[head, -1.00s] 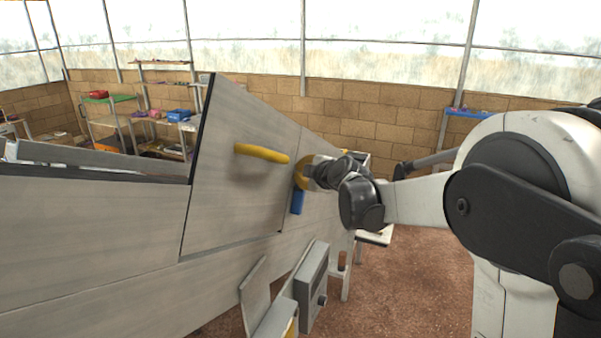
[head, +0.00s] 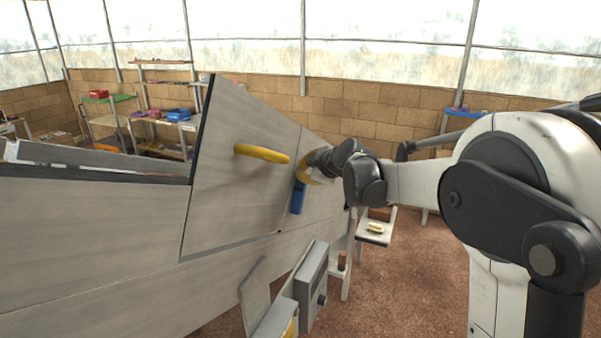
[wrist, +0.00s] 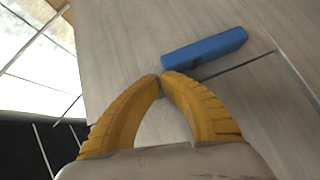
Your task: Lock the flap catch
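The flap (head: 235,190) is a grey wood-grain panel, tilted, with a yellow bar handle (head: 262,153). The blue catch (head: 297,199) sits near the seam at the flap's right edge and hangs almost upright in the head view. In the wrist view the blue catch (wrist: 205,48) lies roughly along the dark seam, on one side of it. My gripper (head: 304,172) has yellow fingers at the catch's upper end. In the wrist view my gripper (wrist: 161,78) has its fingertips together with nothing visible between them, close to the catch's near end. Whether they touch it is unclear.
A grey box (head: 312,282) with a knob sticks out below the panel. A small white stand (head: 376,232) is behind, right of the panel. Shelves (head: 160,110) stand at the back left. Open floor (head: 400,290) lies to the right.

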